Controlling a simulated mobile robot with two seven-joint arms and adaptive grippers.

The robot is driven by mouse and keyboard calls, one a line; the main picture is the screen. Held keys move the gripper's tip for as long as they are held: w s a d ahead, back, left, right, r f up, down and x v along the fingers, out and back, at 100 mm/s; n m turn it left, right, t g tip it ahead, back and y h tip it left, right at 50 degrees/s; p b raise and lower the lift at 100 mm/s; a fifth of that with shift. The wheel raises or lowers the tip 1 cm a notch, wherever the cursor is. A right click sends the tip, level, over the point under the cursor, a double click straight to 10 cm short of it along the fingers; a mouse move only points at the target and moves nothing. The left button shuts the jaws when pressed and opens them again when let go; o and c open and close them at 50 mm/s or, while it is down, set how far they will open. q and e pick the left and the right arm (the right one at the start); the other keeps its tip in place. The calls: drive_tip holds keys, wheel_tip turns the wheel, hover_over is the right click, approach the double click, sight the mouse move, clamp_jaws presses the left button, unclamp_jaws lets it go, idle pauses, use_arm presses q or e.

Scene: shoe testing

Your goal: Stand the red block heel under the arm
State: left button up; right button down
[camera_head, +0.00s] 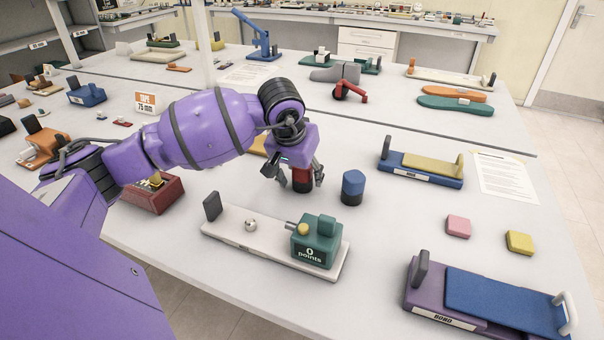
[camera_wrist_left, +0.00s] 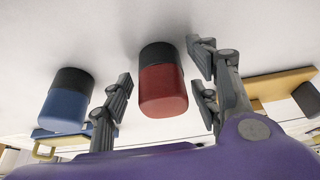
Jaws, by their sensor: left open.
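The red block heel (camera_head: 301,178) has a dark end and stands on the white table below my left gripper (camera_head: 300,180). In the left wrist view the red block heel (camera_wrist_left: 163,85) is between the open fingers of my left gripper (camera_wrist_left: 165,95), with gaps on both sides. A blue block heel (camera_head: 352,188) with a dark lower part stands just right of it, and it also shows in the left wrist view (camera_wrist_left: 67,100). Which arm the task means is unclear; a red device with an arm (camera_head: 352,84) and a blue lever device (camera_head: 263,40) stand farther back. My right gripper is not in view.
A white-based tester with a green "0 points" box (camera_head: 316,240) lies in front of the heels. A blue-and-yellow fixture (camera_head: 420,168), pink block (camera_head: 458,227), yellow block (camera_head: 519,242) and purple fixture (camera_head: 440,300) are to the right. Bare table lies between them.

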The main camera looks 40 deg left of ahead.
use_arm(q)
drive_tip(key=v, duration=1.2)
drive_tip(key=shift+r, duration=0.15)
